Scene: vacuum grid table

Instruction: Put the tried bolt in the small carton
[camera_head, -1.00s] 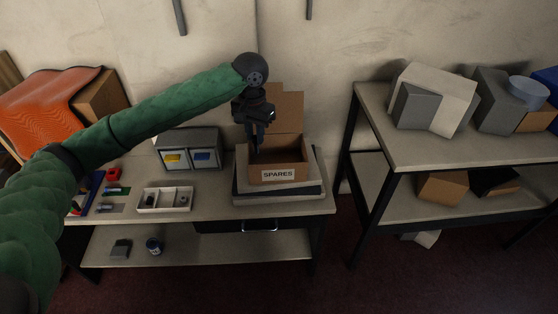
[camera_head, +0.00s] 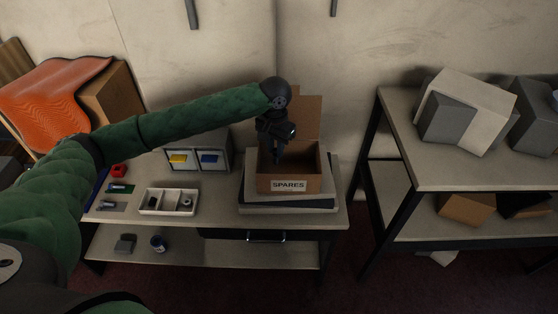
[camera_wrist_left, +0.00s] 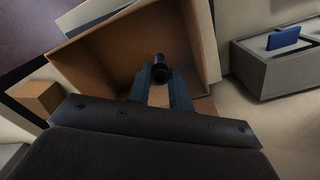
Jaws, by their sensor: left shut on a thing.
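The small carton (camera_head: 289,186) is an open brown box labelled SPARES, standing on a stack of flat slabs at the right of the table. Its back flap stands up. My left gripper (camera_head: 277,158) points down into the carton's mouth. In the left wrist view, my left gripper (camera_wrist_left: 160,82) is shut on a dark bolt (camera_wrist_left: 159,66), whose round dark end shows between the fingertips. The carton's inside (camera_wrist_left: 120,60) surrounds the fingertips there, and its visible floor looks empty. The bolt is too small to make out in the head view. My right gripper is not in view.
A white divided tray (camera_head: 168,201) with small parts sits left of the carton. Behind it stands a grey two-bin unit (camera_head: 197,152) with yellow and blue cards. A shelf (camera_head: 440,165) with boxes stands at the right, across a gap.

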